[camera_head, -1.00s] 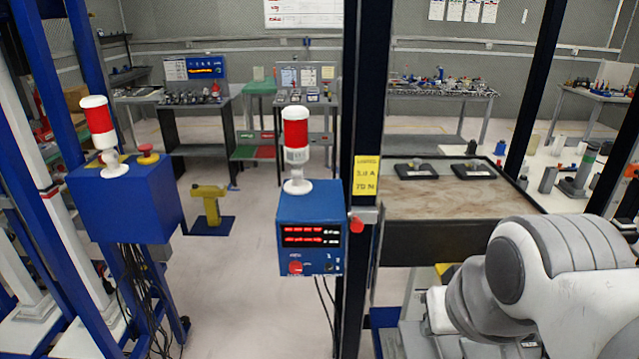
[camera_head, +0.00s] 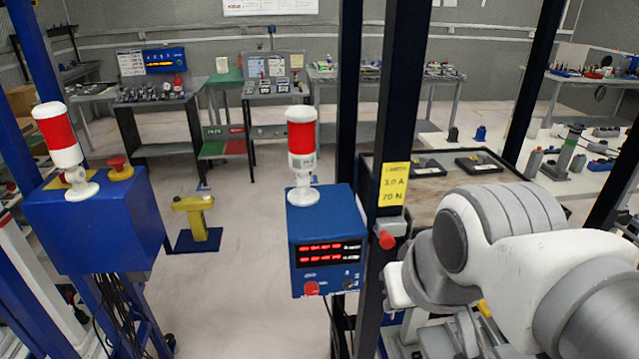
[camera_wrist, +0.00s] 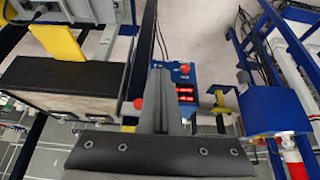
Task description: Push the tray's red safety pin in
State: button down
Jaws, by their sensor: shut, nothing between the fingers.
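The red safety pin (camera_head: 387,240) sticks out of a grey bracket on the dark post, at the near left corner of the tray (camera_head: 425,208). The tray has a brown worn surface and a dark rim. In the wrist view a red knob, likely the same pin (camera_wrist: 138,103), shows just left of the fingers. My gripper (camera_wrist: 161,72) is shut and empty in the wrist view, apart from the pin as far as I can tell. In the head view my arm is right of the post, below the tray, and the fingertips are not clearly seen.
A blue control box (camera_head: 328,230) with red displays and a red-white beacon (camera_head: 302,140) stands left of the post. A larger blue box (camera_head: 95,220) with a red button is farther left. Black flat pieces (camera_head: 480,162) lie on the tray.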

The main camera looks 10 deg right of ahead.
jog(key=shift+r, duration=0.1)
jog(key=w+a+r+n+g+h+p, duration=0.1)
jog(key=w+a+r+n+g+p, duration=0.1)
jog(key=w+n, duration=0.4)
jog(key=w+a+r+n+g+h+p, duration=0.1)
jog(key=w+a+r+n+g+p, duration=0.2)
jog(key=w+n, duration=0.4)
notch_tip(320, 180, up, 2)
jog(key=a+n+p, duration=0.1)
jog(key=n, duration=0.6)
jog(key=shift+r+h+p, duration=0.2)
jog(key=shift+h+p, duration=0.2)
jog(key=shift+w, duration=0.1)
jog(key=w+d+f, duration=0.1)
jog(key=d+f, duration=0.5)
jog(key=f, duration=0.3)
jog(key=shift+d, duration=0.25)
